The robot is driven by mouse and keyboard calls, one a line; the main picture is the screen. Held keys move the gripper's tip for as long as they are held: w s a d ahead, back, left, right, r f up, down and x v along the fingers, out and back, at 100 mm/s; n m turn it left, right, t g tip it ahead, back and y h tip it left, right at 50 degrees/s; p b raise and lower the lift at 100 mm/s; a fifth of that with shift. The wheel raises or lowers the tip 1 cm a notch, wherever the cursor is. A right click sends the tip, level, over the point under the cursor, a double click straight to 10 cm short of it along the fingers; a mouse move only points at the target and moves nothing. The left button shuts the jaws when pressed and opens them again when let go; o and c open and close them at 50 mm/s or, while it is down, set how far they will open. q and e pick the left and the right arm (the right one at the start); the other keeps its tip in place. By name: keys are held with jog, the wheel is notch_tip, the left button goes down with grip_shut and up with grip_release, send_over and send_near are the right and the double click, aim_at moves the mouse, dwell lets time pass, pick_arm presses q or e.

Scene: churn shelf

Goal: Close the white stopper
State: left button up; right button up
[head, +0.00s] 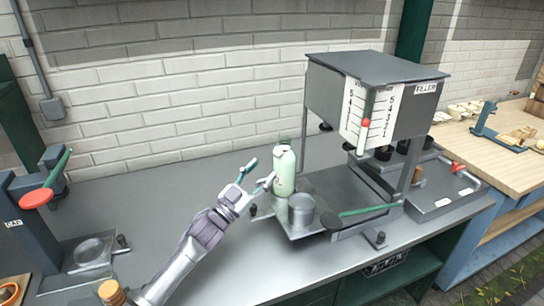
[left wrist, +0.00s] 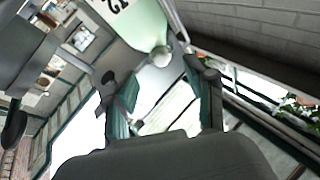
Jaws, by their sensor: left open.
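A pale green bottle (head: 284,172) stands upright on the filler's metal platform, beside a grey cylinder. In the left wrist view the bottle (left wrist: 142,25) shows close up, with part of a dark number on it. A small white rounded stopper (left wrist: 160,56) shows at its end; I cannot tell how it is seated. My left gripper (head: 259,174) is open, just left of the bottle in the head view. In the left wrist view its fingers (left wrist: 162,88) are spread and empty, with the stopper beyond the gap. My right gripper is not in view.
The filler (head: 375,85) with its red-marked gauge stands behind and right of the bottle. Its green-handled lever (head: 368,210) sticks out in front. A grey cylinder (head: 301,210) stands close by the bottle. A CAP station (head: 40,225) is at far left. The grey bench between is mostly clear.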

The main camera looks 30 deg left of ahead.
aim_at(275, 156)
pick_arm(q)
jog(key=p+x, duration=0.1)
jog(key=x, duration=0.3)
jog(key=shift+w+r, duration=0.2)
jog(key=shift+w, duration=0.1)
jog(key=shift+w+d, duration=0.1)
jog(key=shift+w, duration=0.1)
grip_shut()
